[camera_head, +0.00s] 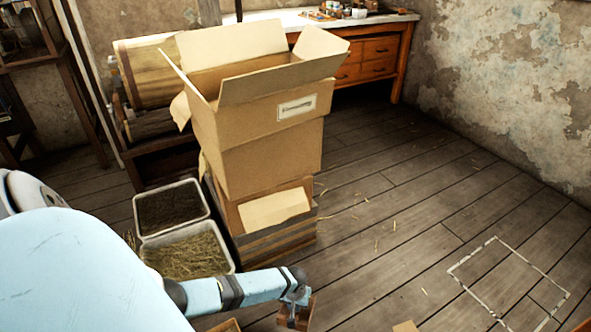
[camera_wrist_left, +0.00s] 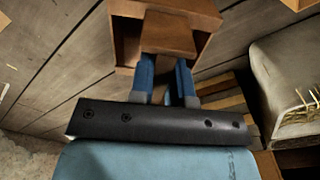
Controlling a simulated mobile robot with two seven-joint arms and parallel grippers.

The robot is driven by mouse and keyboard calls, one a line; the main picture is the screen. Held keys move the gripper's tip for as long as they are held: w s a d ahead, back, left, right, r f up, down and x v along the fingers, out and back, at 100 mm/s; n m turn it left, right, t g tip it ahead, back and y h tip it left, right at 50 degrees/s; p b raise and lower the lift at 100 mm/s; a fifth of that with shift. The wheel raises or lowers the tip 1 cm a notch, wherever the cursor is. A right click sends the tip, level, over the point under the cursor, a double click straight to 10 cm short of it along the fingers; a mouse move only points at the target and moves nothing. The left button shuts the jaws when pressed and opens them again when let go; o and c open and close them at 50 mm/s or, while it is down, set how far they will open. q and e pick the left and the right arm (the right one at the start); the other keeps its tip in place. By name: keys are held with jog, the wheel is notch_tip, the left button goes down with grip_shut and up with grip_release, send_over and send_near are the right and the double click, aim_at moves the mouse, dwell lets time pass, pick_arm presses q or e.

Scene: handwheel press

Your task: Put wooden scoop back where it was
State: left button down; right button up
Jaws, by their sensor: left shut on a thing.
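The wooden scoop (camera_head: 296,317) is a brown, box-like wooden piece at the bottom of the head view, above the plank floor. It also shows in the left wrist view (camera_wrist_left: 168,35), with a block-like part between the blue fingers. My left gripper (camera_head: 294,294) reaches it from the left and is shut on it; its fingers show in the left wrist view (camera_wrist_left: 166,68). The scoop's lower side and part of its hollow are hidden. My right gripper is not in view.
Stacked cardboard boxes (camera_head: 265,133) stand mid-room, the top one open. Beside them are a tray of dark material (camera_head: 170,205) and a tray of straw (camera_head: 187,253). A pale outlined rectangle (camera_head: 468,284) marks the floor at right. A wooden desk (camera_head: 372,52) stands behind. Floor at right is mostly clear.

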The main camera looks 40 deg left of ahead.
pick_arm(q)
notch_tip(320, 180, down, 6)
jog(key=shift+r+b, duration=0.25)
jog(key=shift+b, duration=1)
jog(key=shift+f+b, duration=0.45)
jog(key=shift+f, duration=0.35)
jog(key=shift+f+b, duration=0.3)
jog(key=shift+f, duration=0.25)
notch_tip(320, 180, down, 4)
jog(key=b, duration=0.2)
jog(key=shift+f+b, duration=0.2)
jog(key=shift+b, duration=0.2)
jog(key=c, duration=1.1)
grip_release()
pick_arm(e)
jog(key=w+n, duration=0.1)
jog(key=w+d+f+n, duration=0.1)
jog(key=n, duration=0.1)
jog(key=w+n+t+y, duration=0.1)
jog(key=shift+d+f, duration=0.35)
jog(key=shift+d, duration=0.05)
